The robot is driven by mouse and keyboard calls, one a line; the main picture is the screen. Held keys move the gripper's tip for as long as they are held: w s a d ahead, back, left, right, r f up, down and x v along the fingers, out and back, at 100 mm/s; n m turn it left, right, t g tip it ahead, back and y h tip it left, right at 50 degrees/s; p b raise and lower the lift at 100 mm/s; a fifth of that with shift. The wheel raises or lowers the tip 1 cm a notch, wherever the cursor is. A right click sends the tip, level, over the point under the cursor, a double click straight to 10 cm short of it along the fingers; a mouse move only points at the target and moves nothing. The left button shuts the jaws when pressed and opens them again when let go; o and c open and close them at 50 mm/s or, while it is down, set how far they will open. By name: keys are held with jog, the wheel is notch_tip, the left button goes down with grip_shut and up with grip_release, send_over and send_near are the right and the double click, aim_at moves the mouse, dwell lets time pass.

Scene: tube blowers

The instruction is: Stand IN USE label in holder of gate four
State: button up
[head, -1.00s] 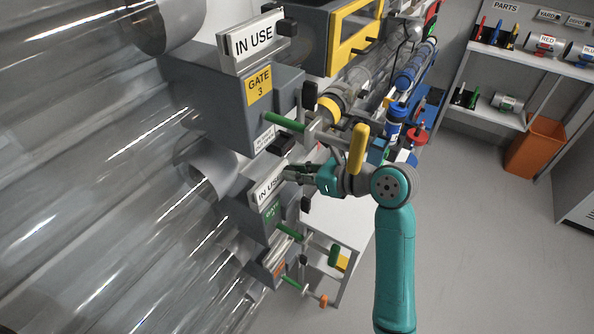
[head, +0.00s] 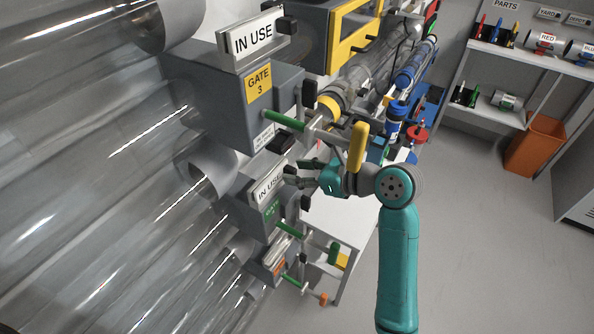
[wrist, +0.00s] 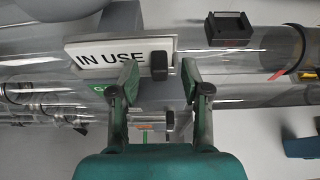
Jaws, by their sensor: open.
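The IN USE label (head: 268,187) is a white plate with black letters. It stands on top of the grey gate box with a green sign (head: 271,212), below gate 3. A black block (wrist: 159,65) is at the label's right end. My gripper (head: 293,179) is open at that end. In the wrist view its fingertips (wrist: 160,78) are spread on either side of the block, with gaps visible.
Gate 3 (head: 259,83) above carries its own IN USE label (head: 253,40). A green rod (head: 284,121) and a yellow handle (head: 357,146) stick out close to my arm. Clear tubes (head: 90,180) fill the left. The floor (head: 480,240) at right is clear.

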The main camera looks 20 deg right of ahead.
jog(key=v, duration=1.1)
jog(key=shift+f, duration=0.1)
dwell(0.8)
